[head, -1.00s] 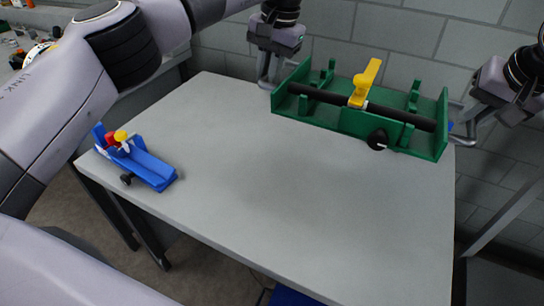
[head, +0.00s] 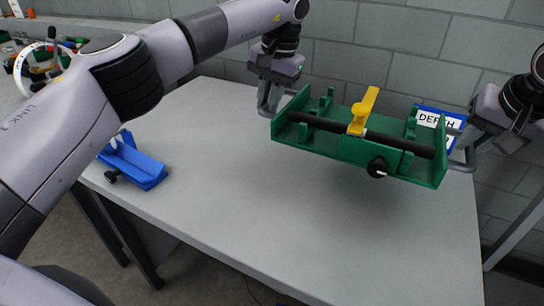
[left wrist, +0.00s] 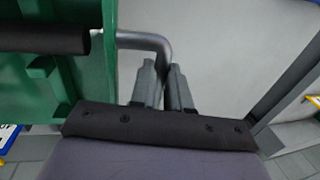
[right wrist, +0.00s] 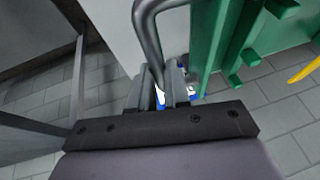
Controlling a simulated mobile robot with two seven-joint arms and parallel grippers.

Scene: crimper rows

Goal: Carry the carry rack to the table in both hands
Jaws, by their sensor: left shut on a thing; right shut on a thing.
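The green carry rack (head: 300,134) with a black bar and a yellow upright piece is in the head view, over the back right of the grey table (head: 290,225). My right gripper (head: 470,136) is shut on the right end's handle, also seen in the right wrist view (right wrist: 172,82). Part of the right handle is hidden in the head view.
A blue and white sign (head: 440,118) reading "DEPTH" is behind the rack's right end. The middle and front of the table are clear.

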